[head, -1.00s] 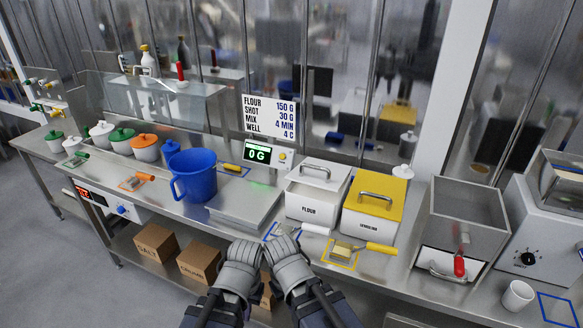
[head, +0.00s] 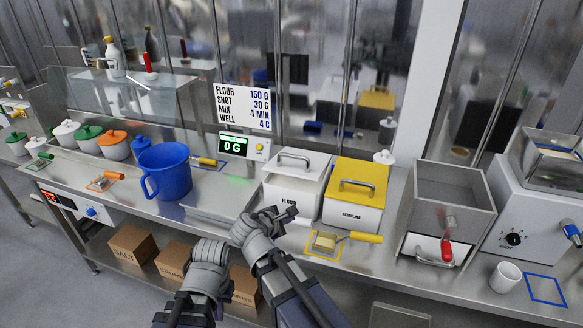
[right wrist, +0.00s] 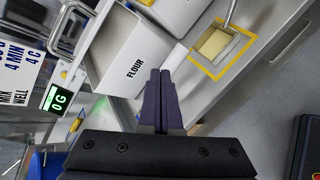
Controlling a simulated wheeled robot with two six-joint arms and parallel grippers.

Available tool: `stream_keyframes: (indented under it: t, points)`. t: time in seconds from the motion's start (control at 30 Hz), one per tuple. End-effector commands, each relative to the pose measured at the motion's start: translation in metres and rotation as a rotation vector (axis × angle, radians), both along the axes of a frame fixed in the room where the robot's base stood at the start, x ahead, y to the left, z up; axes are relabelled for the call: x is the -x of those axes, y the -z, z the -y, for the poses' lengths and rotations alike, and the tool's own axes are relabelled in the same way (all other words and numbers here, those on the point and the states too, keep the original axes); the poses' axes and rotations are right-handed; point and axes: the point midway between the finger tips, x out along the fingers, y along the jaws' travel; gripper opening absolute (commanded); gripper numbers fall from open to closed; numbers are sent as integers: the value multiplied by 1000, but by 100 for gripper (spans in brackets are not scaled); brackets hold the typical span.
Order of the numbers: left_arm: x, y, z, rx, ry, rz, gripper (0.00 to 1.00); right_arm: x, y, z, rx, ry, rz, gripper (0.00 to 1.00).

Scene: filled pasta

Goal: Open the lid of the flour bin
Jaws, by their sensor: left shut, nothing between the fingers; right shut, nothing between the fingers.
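The flour bin (head: 290,195) is a white box labelled FLOUR, standing on the steel counter behind my grippers. Its white lid (head: 297,165) is closed, with a metal bar handle (head: 294,156) on top. In the right wrist view the bin's labelled front (right wrist: 128,72) shows tilted. My right gripper (head: 290,213) is shut and empty, low in front of the bin; its fingers (right wrist: 161,75) look close to the front face, but contact cannot be told. My left gripper (head: 212,246) is shut and empty, at the counter's front edge, left of the right one.
A yellow-lidded bin (head: 352,200) stands right beside the flour bin. A scale (head: 222,198) and a blue jug (head: 165,170) stand to the left.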

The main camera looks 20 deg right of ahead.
Motion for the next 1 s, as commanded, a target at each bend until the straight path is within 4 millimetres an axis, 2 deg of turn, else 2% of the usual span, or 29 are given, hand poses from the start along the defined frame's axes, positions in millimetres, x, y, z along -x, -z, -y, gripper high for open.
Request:
stream_keyframes:
  t: [0.03, 0.1, 0.2, 0.3, 0.4, 0.67, 1.0]
  points:
    - [0, 10, 0, 0, 0, 0, 0, -20, -7, 5, 142, -90, -9, 0]
    - [0, 16, 0, 0, 0, 0, 0, -41, -27, 9, 357, -213, -35, 0]
    - [0, 22, 0, 0, 0, 0, 0, -63, -50, 8, 621, -341, -83, 0]
    - [0, 25, 0, 0, -1, 0, 0, -76, -66, 5, 809, -418, -126, 0]
    - [0, 26, 0, 0, -1, 0, 0, -83, -75, 2, 919, -458, -156, 0]
    - [0, 26, 0, 0, -1, 0, 0, -89, -79, 3, 964, -472, -170, 0]
    - [0, 32, 0, 0, 0, 0, 0, -136, -73, 33, 961, -470, -169, 0]
